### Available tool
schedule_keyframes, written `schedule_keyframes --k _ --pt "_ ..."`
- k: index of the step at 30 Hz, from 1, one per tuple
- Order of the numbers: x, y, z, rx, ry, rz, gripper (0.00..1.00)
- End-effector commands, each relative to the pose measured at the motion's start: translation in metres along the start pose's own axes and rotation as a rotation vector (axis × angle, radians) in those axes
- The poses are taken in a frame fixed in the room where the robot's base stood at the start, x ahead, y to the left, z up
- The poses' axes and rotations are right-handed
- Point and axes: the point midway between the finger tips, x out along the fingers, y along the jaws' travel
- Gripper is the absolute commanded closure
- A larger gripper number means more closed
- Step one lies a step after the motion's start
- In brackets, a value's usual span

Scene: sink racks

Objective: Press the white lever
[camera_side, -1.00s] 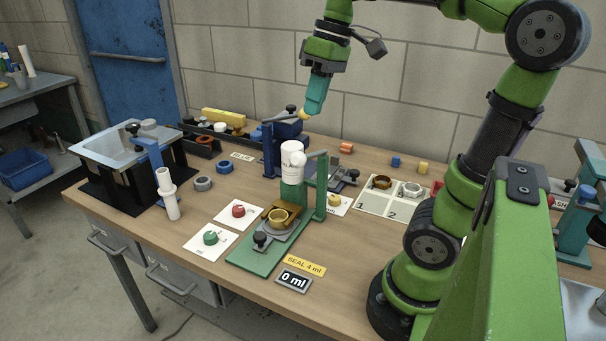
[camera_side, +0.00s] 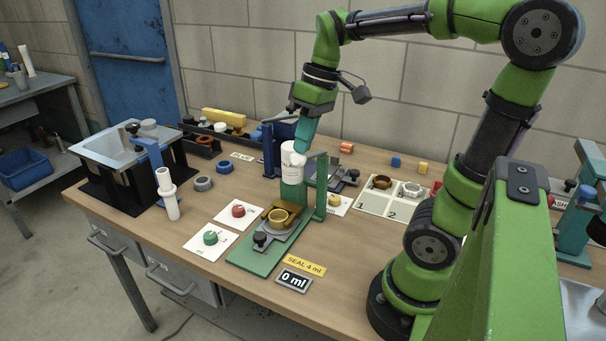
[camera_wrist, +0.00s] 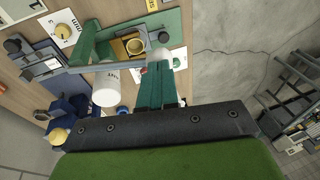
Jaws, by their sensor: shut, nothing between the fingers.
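The white lever (camera_side: 298,159) has a rounded end and sits at the front of the white bottle (camera_side: 291,174) on the green stand (camera_side: 321,190). In the wrist view the lever's pale end (camera_wrist: 160,54) shows just past my fingertips, beside the bottle (camera_wrist: 106,88). My gripper (camera_side: 299,150) is shut and empty, pointing down, with its teal fingertips right at the lever. I cannot tell whether they touch it. The shut fingers also show in the wrist view (camera_wrist: 160,68). A brass cup (camera_side: 278,216) stands below the bottle.
A display (camera_side: 293,281) reads 0 ml beside a yellow "SEAL 4 ml" label (camera_side: 304,265). A blue upright (camera_side: 269,152) stands close behind the bottle.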

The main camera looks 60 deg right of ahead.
Motion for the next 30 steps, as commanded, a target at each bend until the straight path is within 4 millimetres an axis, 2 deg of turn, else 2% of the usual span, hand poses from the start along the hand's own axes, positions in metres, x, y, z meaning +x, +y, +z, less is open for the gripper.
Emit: schedule_keyframes --k 8,19,30 --pt "0.016 -0.008 0.003 -0.024 -0.002 0.113 1.0" --pt "0.055 -0.015 0.01 -0.074 -0.003 0.394 1.0" --pt "0.084 -0.013 0.015 -0.066 -0.002 0.381 1.0"
